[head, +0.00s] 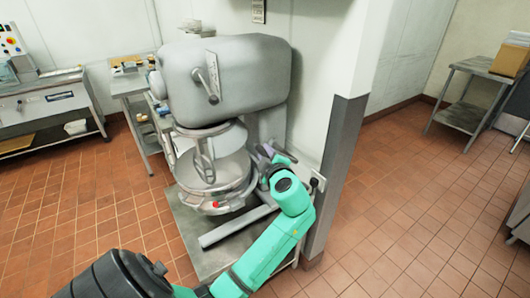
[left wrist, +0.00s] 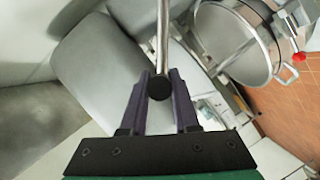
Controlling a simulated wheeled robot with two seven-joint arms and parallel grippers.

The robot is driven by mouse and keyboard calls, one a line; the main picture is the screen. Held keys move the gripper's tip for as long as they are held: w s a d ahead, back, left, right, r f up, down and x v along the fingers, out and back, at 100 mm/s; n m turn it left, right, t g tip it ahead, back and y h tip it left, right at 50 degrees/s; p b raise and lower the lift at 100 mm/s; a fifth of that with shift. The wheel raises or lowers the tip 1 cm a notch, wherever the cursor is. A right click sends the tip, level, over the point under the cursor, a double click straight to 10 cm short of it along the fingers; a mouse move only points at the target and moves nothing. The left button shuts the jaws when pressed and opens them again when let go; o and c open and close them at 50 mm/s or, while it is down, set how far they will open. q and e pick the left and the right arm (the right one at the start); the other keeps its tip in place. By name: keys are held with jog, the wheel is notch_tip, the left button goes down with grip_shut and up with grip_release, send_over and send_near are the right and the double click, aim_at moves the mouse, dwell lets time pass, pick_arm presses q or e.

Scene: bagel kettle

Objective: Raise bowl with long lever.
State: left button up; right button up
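The big grey mixer (head: 225,80) stands against the wall, with its metal bowl (head: 228,168) below the head. In the left wrist view the bowl (left wrist: 240,45) shows at the upper right. My left gripper (head: 268,155) is at the right side of the mixer, beside the bowl. In the left wrist view the long lever (left wrist: 163,35) is a metal rod with a black round end. That end sits between the purple fingers of my left gripper (left wrist: 162,80), which look close against it on both sides. In the head view my gripper and arm hide most of the lever. My right gripper is not in view.
A wall corner with a grey guard (head: 338,165) stands just right of my left arm. The mixer stands on a metal base plate (head: 235,232). A small red knob (head: 216,205) is at the bowl's front. Metal tables (head: 470,70) stand at the sides. The tiled floor between is clear.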

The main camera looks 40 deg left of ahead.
pick_arm(q)
grip_shut()
jog(key=shift+a, duration=0.1)
jog(key=shift+r, duration=0.25)
dwell(0.8)
